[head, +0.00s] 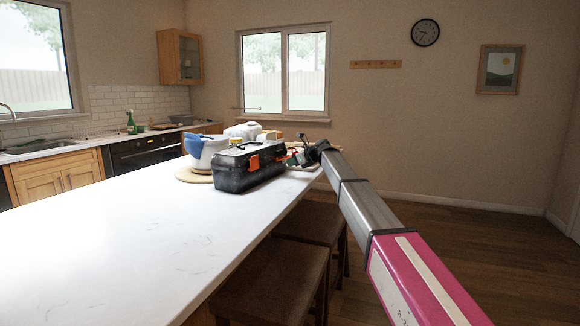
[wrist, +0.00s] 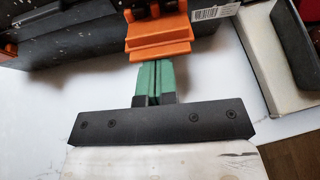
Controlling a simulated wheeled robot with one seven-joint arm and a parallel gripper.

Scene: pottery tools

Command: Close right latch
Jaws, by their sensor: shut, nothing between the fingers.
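A black toolbox (head: 236,176) with orange latches stands on the white counter. One orange latch (head: 254,162) shows clearly on its front in the head view. In the wrist view an orange latch (wrist: 158,35) fills the top middle, on the toolbox's dark side (wrist: 85,55). It sticks out toward the camera; whether it is fastened I cannot tell. My gripper (wrist: 154,66) has green fingers, pressed together and empty. Their tips are right at the latch's lower edge; touching or just short of it, I cannot tell. In the head view my gripper (head: 297,158) is at the toolbox's right end.
A blue and white container (head: 203,150) stands on a round wooden board (head: 192,175) behind the toolbox. White items (head: 242,131) stand farther back. In the wrist view a box with a dark edge (wrist: 285,50) lies right of the latch. The counter (head: 110,240) in front is clear; stools (head: 275,270) stand beside it.

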